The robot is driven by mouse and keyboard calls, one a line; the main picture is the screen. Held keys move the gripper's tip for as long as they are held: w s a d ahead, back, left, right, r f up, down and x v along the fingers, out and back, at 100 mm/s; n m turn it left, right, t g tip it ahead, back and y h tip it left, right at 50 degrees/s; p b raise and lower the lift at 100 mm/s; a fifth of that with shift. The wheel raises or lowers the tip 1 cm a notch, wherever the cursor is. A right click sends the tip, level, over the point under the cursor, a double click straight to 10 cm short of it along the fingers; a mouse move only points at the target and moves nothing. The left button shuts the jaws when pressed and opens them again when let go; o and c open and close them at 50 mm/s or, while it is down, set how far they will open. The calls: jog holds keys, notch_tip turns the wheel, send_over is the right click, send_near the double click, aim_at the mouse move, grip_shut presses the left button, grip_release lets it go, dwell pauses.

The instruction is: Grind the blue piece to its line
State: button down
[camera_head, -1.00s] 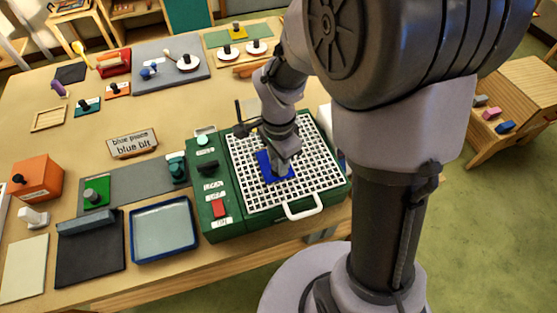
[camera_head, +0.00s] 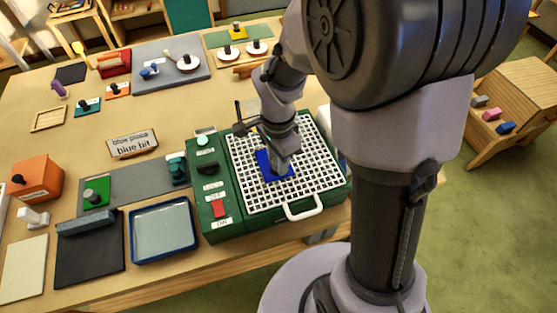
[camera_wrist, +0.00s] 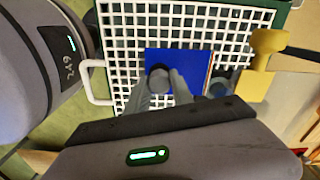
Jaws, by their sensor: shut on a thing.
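The blue piece (camera_head: 268,165) is a flat blue square with a dark knob. It is on or just above the white grid of the green grinder (camera_head: 222,228), left of the grid's middle in the head view. My gripper (camera_head: 281,164) is shut on the blue piece, coming down from above. In the wrist view the blue piece (camera_wrist: 190,58) shows more fully, with a reddish strip along its right edge. The fingers of my gripper (camera_wrist: 168,82) are around its dark knob. The grinding bit is hidden or too small to tell.
The grinder's red switch (camera_head: 219,208) and white front handle (camera_head: 303,208) are nearby. A yellow post (camera_wrist: 262,62) stands beside the grid in the wrist view. A blue-rimmed tray (camera_head: 190,246) lies left of the grinder. A sign (camera_head: 132,143) reads "blue piece, blue bit".

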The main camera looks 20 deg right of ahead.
jog(key=shift+w, duration=0.55)
jog(key=shift+d, duration=1.4)
jog(key=shift+d, duration=0.2)
jog(key=shift+d, duration=1.2)
jog(key=shift+a, duration=0.2)
jog(key=shift+a, duration=1.25)
jog(key=shift+w+a+b, duration=0.1)
jog(key=shift+a+b, duration=0.25)
jog(key=shift+a, duration=1)
